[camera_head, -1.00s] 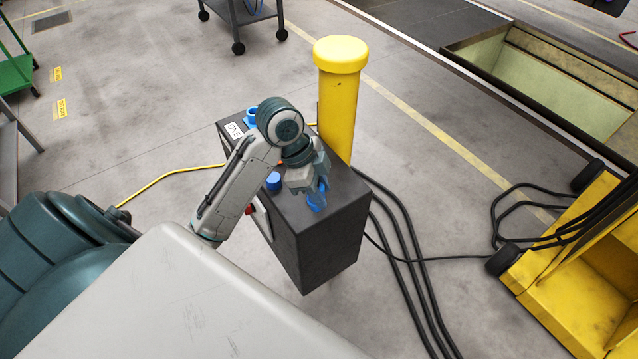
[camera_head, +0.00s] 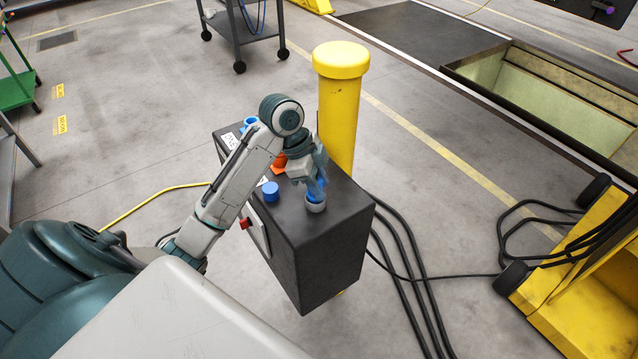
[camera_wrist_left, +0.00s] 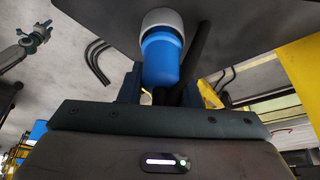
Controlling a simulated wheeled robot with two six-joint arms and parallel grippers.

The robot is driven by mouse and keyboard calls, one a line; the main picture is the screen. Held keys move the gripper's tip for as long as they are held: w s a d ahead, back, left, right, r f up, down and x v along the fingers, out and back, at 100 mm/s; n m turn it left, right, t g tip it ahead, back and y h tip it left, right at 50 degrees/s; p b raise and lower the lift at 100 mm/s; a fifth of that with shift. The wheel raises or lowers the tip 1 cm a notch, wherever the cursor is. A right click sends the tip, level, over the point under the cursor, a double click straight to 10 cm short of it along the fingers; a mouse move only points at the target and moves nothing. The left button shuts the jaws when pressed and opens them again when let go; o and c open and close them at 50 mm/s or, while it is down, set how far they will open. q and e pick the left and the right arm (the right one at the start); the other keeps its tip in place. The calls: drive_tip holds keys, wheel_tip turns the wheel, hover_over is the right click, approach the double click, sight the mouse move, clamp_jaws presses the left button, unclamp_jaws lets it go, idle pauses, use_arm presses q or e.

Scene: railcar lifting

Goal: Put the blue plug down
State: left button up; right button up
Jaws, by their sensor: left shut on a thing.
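My left gripper (camera_head: 317,186) is over the near right part of the dark box's top (camera_head: 340,212), pointing down. It is shut on the blue plug (camera_wrist_left: 162,58), which shows between the fingers in the left wrist view. A grey-white round collar (camera_head: 315,203) sits at the plug's lower end by the box top; it also shows in the left wrist view (camera_wrist_left: 160,19). I cannot tell whether the collar belongs to the plug or the box. The fingers partly hide the plug in the head view. My right gripper is not in view.
A short blue cylinder (camera_head: 271,191) and an orange piece (camera_head: 279,163) are on the box beside my gripper. A blue ring-shaped part (camera_head: 250,122) is at its far left. A yellow post (camera_head: 339,110) stands close behind. Black cables (camera_head: 405,265) run along the floor at right.

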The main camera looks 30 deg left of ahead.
use_arm(q)
drive_tip(key=o, duration=1)
drive_tip(key=shift+f, duration=0.15)
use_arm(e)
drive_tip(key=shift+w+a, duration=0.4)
use_arm(q)
drive_tip(key=shift+a+r, duration=0.1)
drive_tip(key=shift+r, duration=0.25)
drive_tip(key=p+v, duration=0.1)
drive_tip(key=v, duration=1)
drive_tip(key=shift+s+a+r+p, duration=0.1)
drive_tip(key=shift+a+r+p, duration=0.05)
drive_tip(key=shift+r+p, duration=0.15)
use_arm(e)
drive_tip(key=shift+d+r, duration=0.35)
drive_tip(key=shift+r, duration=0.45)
